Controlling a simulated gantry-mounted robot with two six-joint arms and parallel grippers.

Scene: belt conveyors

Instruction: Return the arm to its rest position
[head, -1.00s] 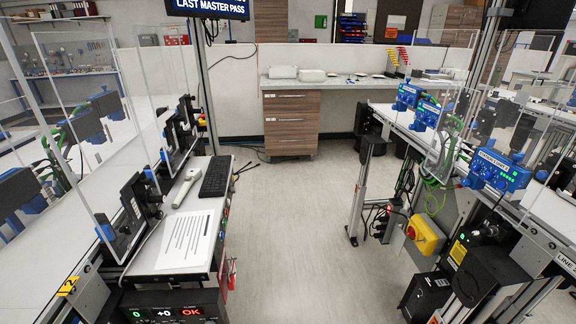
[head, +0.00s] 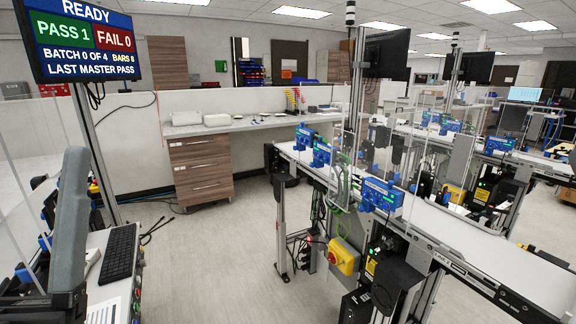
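Neither gripper shows in the head view. A grey, rounded link (head: 72,215), which looks like part of my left arm, stands up at the left edge in front of the bench. Its gripper end is not visible, so what it holds cannot be seen. Nothing of my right arm shows. The status screen (head: 85,42) at the top left reads READY, PASS 1, FAIL 0, BATCH 0 OF 4, BARS 8, LAST MASTER PASS.
A keyboard (head: 119,252) and a printed sheet (head: 103,313) lie on the left bench. A belt conveyor (head: 490,252) with blue sensor boxes (head: 381,195) and a yellow switch box (head: 343,256) stands right. A drawer cabinet (head: 201,172) is behind. The floor between is clear.

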